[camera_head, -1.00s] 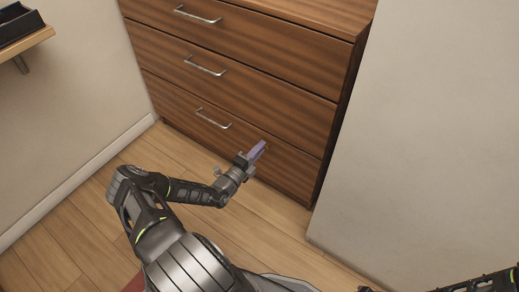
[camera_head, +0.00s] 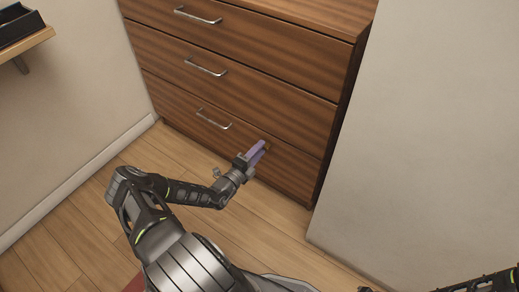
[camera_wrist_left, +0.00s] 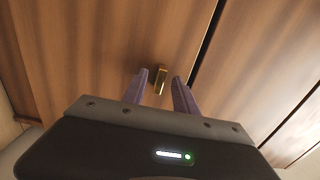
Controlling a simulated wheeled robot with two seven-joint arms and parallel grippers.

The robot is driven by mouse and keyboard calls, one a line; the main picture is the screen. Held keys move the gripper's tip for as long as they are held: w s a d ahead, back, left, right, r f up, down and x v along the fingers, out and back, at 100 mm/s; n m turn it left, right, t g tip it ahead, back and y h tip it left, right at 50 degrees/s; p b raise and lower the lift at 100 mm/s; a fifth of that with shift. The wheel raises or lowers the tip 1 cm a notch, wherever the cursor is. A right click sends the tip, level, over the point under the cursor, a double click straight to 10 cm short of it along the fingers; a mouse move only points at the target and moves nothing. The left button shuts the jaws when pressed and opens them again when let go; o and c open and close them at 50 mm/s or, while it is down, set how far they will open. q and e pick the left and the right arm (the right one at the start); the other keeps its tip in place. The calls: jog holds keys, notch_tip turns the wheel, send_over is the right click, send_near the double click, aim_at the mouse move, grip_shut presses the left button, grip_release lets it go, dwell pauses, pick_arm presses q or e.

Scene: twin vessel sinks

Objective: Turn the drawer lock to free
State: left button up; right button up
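The drawer lock is a small brass-coloured piece (camera_wrist_left: 160,80) on the wooden drawer front in the left wrist view. My left gripper (camera_wrist_left: 160,88) is open, with its two purple fingers on either side of the lock and a gap to each side. In the head view the left gripper (camera_head: 261,150) is at the right part of the bottom drawer front (camera_head: 205,118). The lock is mostly hidden there by the fingers. My right gripper is not in view; only part of an arm shows at the lower right.
The dresser (camera_head: 240,60) has several drawers with metal bar handles (camera_head: 214,119). A pale wall (camera_head: 430,140) stands close on the right. A wall shelf (camera_head: 28,45) with a dark tray is at the upper left. The wooden floor (camera_head: 75,240) is clear at the left.

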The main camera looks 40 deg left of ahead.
pick_arm(q)
jog(key=s+p, duration=0.1)
jog(key=s, duration=0.6)
jog(key=shift+s+p, duration=0.15)
jog(key=shift+p, duration=0.15)
